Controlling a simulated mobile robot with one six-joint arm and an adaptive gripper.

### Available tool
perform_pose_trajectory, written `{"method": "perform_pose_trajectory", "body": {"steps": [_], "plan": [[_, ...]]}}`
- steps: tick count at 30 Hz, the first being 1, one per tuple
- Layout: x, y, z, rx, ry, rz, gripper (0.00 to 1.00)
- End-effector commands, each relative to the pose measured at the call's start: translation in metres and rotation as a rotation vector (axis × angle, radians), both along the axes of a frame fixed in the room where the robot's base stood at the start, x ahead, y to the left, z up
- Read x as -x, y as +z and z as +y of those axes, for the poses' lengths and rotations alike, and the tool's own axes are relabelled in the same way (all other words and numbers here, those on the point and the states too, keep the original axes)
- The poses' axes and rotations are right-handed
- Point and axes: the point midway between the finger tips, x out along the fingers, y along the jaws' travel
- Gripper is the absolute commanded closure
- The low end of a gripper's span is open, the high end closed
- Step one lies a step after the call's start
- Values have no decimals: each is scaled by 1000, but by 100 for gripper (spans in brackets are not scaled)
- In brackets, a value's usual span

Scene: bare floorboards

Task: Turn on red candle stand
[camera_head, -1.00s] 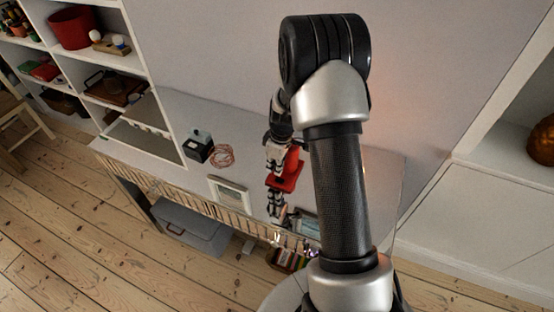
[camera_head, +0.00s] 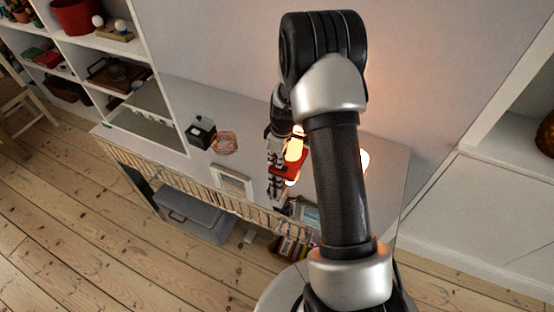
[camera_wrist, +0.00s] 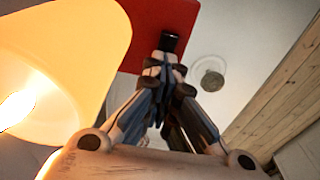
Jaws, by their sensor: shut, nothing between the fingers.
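The red candle stand shows its red base (camera_head: 288,165) on the white tabletop in the head view, partly hidden by my arm. A glowing orange-yellow shade (camera_head: 294,149) appears beside the red part, and it is lit. In the wrist view the lit shade (camera_wrist: 50,65) fills the left side, with the flat red base (camera_wrist: 160,32) at the top. My gripper (camera_wrist: 170,44) is shut and empty, its fingertips over the red base's lower edge. I cannot tell whether they touch it. In the head view my gripper (camera_head: 275,190) is small and partly blurred with the stand.
A picture frame (camera_head: 232,182), a dark box (camera_head: 201,133) and a coil (camera_head: 224,143) stand on the table. A small round glass item (camera_wrist: 208,74) lies right of my fingers. Shelves are at the left.

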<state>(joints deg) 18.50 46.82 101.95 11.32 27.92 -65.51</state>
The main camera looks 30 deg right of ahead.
Motion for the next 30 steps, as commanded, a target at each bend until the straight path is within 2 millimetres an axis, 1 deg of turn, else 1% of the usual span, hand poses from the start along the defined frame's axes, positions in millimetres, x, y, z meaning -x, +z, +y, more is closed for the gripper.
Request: {"method": "perform_pose_trajectory", "body": {"steps": [1, 2, 12, 23, 26, 29, 30], "plan": [[4, -4, 1, -3, 0, 8, 100], [4, -4, 1, -3, 0, 10, 100], [15, 2, -7, -3, -1, 11, 100], [14, 5, -8, -2, 1, 6, 100], [12, 11, -6, -1, 0, 5, 100], [9, 25, -2, -1, 1, 5, 100], [8, 34, 0, 0, 2, 4, 100]]}}
